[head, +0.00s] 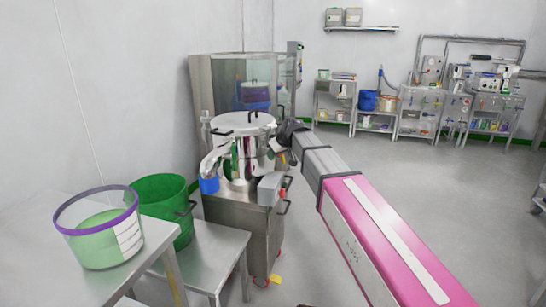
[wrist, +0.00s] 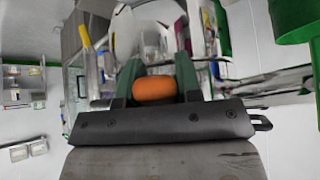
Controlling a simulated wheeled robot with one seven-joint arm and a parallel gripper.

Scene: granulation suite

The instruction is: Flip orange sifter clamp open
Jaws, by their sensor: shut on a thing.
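The metal sifter (head: 239,163) stands on a steel cabinet in the head view, with a round lid and a dark handle on top. My gripper (head: 286,133) is at the right side of its drum, near the lid rim. In the wrist view the orange clamp (wrist: 154,90) is a rounded orange piece between the two dark green fingers of my gripper (wrist: 158,78). The fingers are shut on it. In the head view the clamp is hidden by my gripper. I cannot tell how far the clamp is turned.
A grey box with a red knob (head: 270,188) sits below my gripper. A blue-ended spout (head: 209,185) is on the sifter's left. A green bucket (head: 165,204) and purple-rimmed tub (head: 112,240) stand front left. The floor (head: 420,210) on the right is clear.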

